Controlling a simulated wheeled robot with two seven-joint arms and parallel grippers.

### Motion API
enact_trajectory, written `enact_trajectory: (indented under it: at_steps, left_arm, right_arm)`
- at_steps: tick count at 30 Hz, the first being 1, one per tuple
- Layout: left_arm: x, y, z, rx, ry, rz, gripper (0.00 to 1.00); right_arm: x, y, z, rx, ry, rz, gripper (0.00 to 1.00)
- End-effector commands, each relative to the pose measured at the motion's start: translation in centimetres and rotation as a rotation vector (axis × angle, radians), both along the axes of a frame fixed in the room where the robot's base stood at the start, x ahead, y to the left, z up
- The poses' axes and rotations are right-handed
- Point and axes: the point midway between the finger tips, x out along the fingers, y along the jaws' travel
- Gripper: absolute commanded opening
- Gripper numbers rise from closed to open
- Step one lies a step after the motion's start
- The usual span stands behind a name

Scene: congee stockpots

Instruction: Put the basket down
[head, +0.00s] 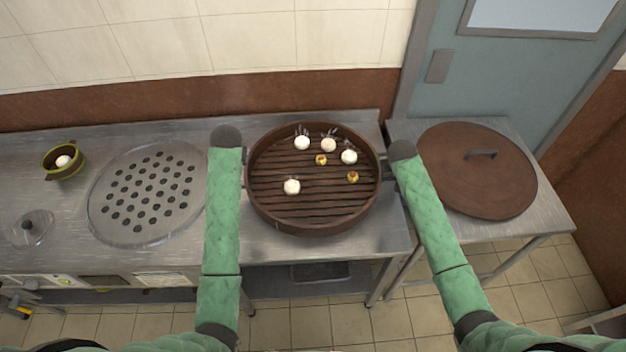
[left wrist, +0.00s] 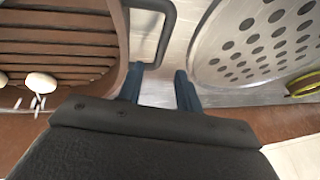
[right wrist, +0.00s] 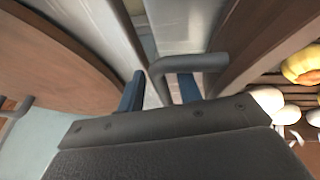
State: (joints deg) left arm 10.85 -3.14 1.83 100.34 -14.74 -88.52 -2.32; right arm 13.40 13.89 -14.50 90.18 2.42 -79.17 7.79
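The round brown slatted basket (head: 318,222) rests level on the steel counter, holding several white buns and small yellow-topped pieces. Its slats also show in the left wrist view (left wrist: 60,45). My left gripper (left wrist: 157,88) is open at the basket's left side; the grey loop handle (left wrist: 168,30) reaches close to its fingertips, apart from a firm grip. My right gripper (right wrist: 162,92) is open at the right side, with the right handle (right wrist: 195,63) passing between and just beyond its fingers. In the head view, my wrists hide both grippers' fingers.
A round perforated steel plate (head: 108,225) lies left of the basket. A green bowl (head: 78,171) with a white bun and a small lid (head: 30,240) are farther left. A large brown lid (head: 450,195) lies on the right side table. The wall is close behind.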

Motion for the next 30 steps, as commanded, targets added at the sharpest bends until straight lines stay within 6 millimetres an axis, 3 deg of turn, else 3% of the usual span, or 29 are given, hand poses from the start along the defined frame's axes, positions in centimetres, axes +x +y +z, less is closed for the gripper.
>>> enact_trajectory:
  at_steps: [6, 14, 30]
  left_arm:
    - [-1.0, -0.6, 2.5, 0.0, -0.001, 0.0, 0.35]
    - [-1.4, -0.8, 3.3, 0.0, 0.0, 0.0, 0.35]
    - [-1.3, -0.8, 3.2, 0.0, 0.0, 0.0, 0.35]
  right_arm:
    - [0.0, 0.0, 0.0, 0.0, 0.0, 0.0, 0.35]
    - [-0.3, 0.1, 0.8, 0.0, -0.002, 0.0, 0.35]
    - [-4.0, 1.5, 9.1, 0.0, -0.001, 0.0, 0.35]
